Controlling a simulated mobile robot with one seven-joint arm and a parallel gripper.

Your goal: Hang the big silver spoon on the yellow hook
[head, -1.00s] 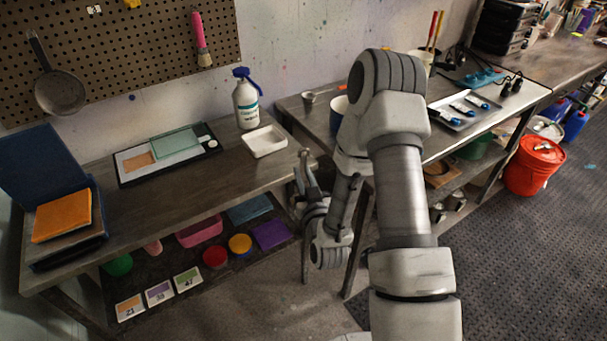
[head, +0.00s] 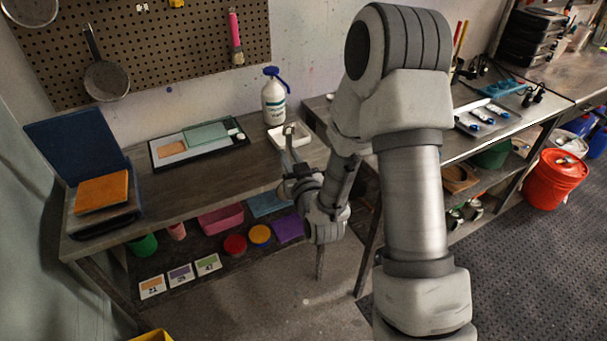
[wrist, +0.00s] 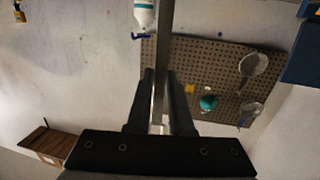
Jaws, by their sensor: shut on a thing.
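My gripper (head: 296,172) is over the front edge of the left bench in the head view. It is shut on a long grey metal piece, the big silver spoon (head: 289,147), which stands roughly upright past the fingers. In the wrist view, the spoon's straight shaft (wrist: 163,60) runs between the dark fingers (wrist: 161,105) to the top edge; its bowl cannot be made out. The yellow hook (head: 177,3) is on the pegboard, cut by the top edge of the head view. A small yellow spot, likely the hook, shows in the wrist view (wrist: 190,88). The spoon is apart from it.
The pegboard (head: 160,50) also holds a pan (head: 106,80) and a pink-handled brush (head: 235,38). A red bucket (head: 550,182) is at the right.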

